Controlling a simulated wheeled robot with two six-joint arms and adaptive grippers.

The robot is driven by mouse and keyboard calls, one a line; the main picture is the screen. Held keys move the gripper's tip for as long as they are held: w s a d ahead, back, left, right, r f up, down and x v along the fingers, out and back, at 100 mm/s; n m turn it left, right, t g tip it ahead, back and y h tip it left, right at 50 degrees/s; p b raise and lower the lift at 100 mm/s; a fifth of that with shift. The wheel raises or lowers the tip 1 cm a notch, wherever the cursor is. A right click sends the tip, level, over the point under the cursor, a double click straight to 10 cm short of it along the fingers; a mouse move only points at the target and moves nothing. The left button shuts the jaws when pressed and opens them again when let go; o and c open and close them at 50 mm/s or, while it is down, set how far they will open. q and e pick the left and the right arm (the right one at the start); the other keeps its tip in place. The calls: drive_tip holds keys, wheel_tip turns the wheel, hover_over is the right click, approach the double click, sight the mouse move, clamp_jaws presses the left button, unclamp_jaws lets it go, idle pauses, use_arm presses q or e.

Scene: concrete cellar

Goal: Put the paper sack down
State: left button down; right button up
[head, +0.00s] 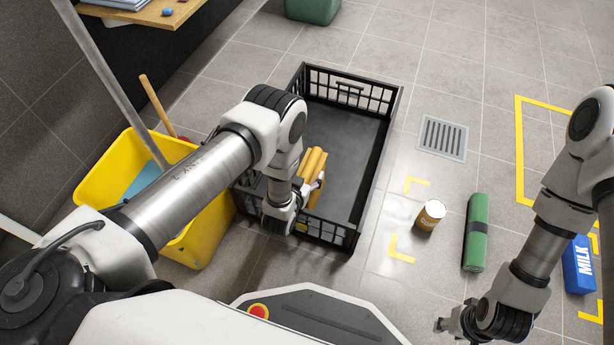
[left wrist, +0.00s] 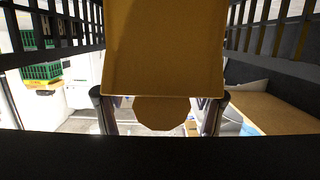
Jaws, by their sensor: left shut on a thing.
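The paper sack (head: 315,163) is a yellow-brown, ridged thing inside the left part of the black crate (head: 391,110). My left gripper (head: 314,188) is shut on it, down inside the crate. In the left wrist view the sack (left wrist: 163,50) fills the middle between my left fingers (left wrist: 160,115), with slatted crate walls on both sides. Whether the sack touches the crate floor cannot be told. My right gripper (head: 445,325) is low at the lower right, away from the crate; its fingers are too small and turned to read.
A yellow bucket (head: 92,180) with handles stands against the crate's left. Right of the crate are a can (head: 430,215), a green roll (head: 476,233), a milk carton (head: 577,265) and a floor drain (head: 442,138). The crate's right part is empty.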

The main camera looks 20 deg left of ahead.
use_arm(q)
drive_tip(key=shift+r, duration=0.1)
drive_tip(key=shift+c, duration=0.7)
unclamp_jaws()
drive_tip(key=shift+s+r+p, duration=0.2)
drive_tip(key=shift+p, duration=0.1)
drive_tip(key=p+v, duration=0.5)
drive_tip(key=v, duration=0.6)
drive_tip(key=shift+s+r, duration=0.1)
drive_tip(key=shift+s, duration=0.2)
drive_tip(key=shift+a, duration=0.1)
